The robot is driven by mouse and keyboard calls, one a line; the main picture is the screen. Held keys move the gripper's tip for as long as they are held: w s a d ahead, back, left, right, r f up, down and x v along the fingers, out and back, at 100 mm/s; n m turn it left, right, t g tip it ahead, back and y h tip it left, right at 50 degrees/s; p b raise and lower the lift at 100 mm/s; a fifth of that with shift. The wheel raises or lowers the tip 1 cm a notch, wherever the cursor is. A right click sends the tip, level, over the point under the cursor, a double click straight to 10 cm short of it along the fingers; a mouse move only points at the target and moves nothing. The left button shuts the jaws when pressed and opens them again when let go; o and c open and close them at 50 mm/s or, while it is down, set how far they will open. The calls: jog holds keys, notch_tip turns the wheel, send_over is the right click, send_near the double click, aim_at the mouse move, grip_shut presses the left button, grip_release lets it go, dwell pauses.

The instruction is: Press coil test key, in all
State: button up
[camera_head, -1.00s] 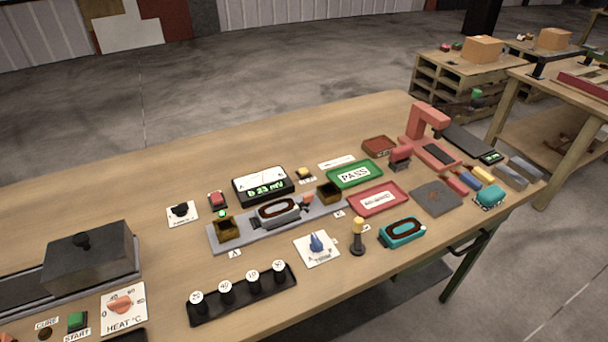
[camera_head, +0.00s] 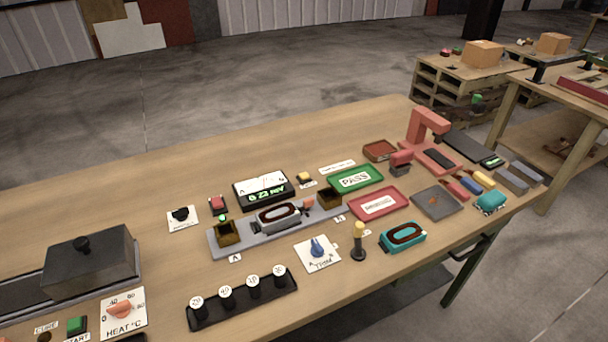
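My gripper is not in view. A black-framed meter (camera_head: 263,188) stands at the middle of the bench with a lit green mV readout. A red push button (camera_head: 217,203) is left of it and a yellow push button (camera_head: 305,177) is right of it. I cannot read which of these is the coil test key. In front of the meter, a grey fixture rail (camera_head: 222,247) carries a grey part with a dark oval coil (camera_head: 279,215) between two brass-coloured blocks. A small green light shows at the left block.
A green PASS tray (camera_head: 355,179) and a red tray (camera_head: 377,204) lie to the right. A blue knob (camera_head: 317,247), a yellow-topped stand (camera_head: 358,242) and a teal coil unit (camera_head: 403,236) stand in front. The back of the bench is clear.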

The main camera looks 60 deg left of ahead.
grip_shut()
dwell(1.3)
